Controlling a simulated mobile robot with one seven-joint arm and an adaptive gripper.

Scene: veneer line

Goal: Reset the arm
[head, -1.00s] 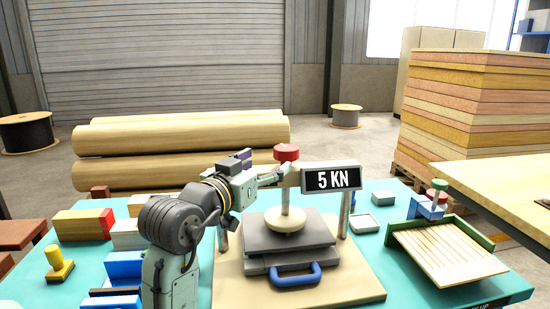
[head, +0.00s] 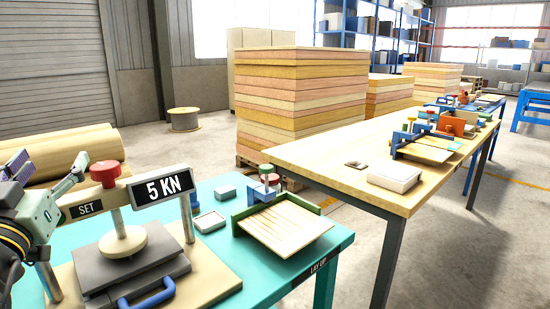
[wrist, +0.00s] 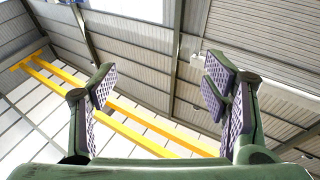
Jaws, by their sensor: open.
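My arm shows at the left edge of the head view, beside the press. Behind the fingers are only the roof and a yellow beam, so the gripper points upward. In the head view a part of my gripper (head: 15,165) shows at the far left, cut by the frame edge.
A press (head: 145,245) with a red knob and a "5 KN" sign stands on the teal table (head: 310,255). A slatted tray (head: 285,228) lies right of it. A wooden table (head: 330,165) runs to the back right. Stacked boards (head: 300,100) stand behind.

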